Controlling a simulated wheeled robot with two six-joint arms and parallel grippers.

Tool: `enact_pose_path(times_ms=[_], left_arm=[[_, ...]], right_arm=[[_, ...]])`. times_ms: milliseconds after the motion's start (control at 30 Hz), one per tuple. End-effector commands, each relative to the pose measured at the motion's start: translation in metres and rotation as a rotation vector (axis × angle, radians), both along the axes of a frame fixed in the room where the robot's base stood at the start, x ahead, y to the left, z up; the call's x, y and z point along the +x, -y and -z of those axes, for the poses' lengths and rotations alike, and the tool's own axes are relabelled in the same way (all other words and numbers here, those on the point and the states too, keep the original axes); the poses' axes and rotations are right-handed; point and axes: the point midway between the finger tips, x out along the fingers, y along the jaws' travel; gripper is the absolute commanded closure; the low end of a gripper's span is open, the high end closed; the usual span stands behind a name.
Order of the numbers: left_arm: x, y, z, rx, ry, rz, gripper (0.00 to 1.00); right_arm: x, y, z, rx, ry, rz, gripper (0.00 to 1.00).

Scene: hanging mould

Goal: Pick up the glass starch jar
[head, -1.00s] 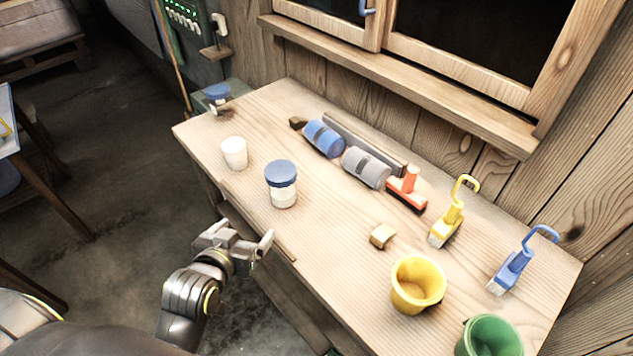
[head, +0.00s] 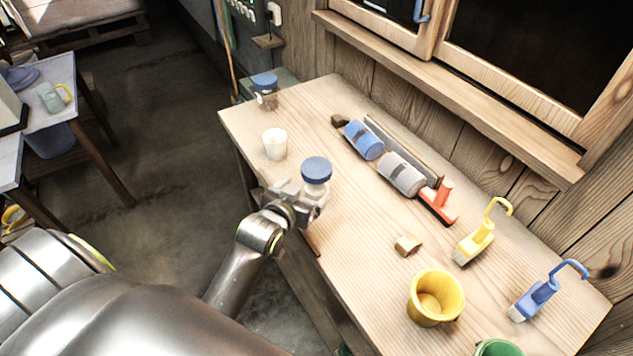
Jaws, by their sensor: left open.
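The glass jar with a blue lid (head: 316,169) and white contents, which looks like the starch jar, stands upright on the wooden bench near its front edge. My left gripper (head: 313,198) is open at the jar, just below its lid. The gripper hides much of the jar's body. I cannot tell whether the fingers touch the glass. My right gripper is out of view.
A white cup (head: 275,144) stands left of the jar. Blue (head: 364,140) and grey (head: 401,174) rollers, an orange-handled tool (head: 438,203), a small wooden block (head: 408,245), brushes and a yellow bucket (head: 436,298) lie to the right. The bench middle is clear.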

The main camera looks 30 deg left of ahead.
Motion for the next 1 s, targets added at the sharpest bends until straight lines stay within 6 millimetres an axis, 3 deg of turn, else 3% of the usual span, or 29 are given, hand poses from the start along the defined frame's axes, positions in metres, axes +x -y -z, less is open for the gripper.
enact_pose_path(times_ms=[267,700,1000], left_arm=[[0.013,-0.001,0.004,0.000,0.000,0.000,0.14],[0.053,-0.003,0.022,0.001,-0.001,0.000,0.14],[0.056,-0.003,0.024,0.001,0.000,0.000,0.14]], right_arm=[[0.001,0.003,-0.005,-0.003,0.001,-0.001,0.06],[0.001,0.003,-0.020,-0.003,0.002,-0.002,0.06],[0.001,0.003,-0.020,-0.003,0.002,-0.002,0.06]])
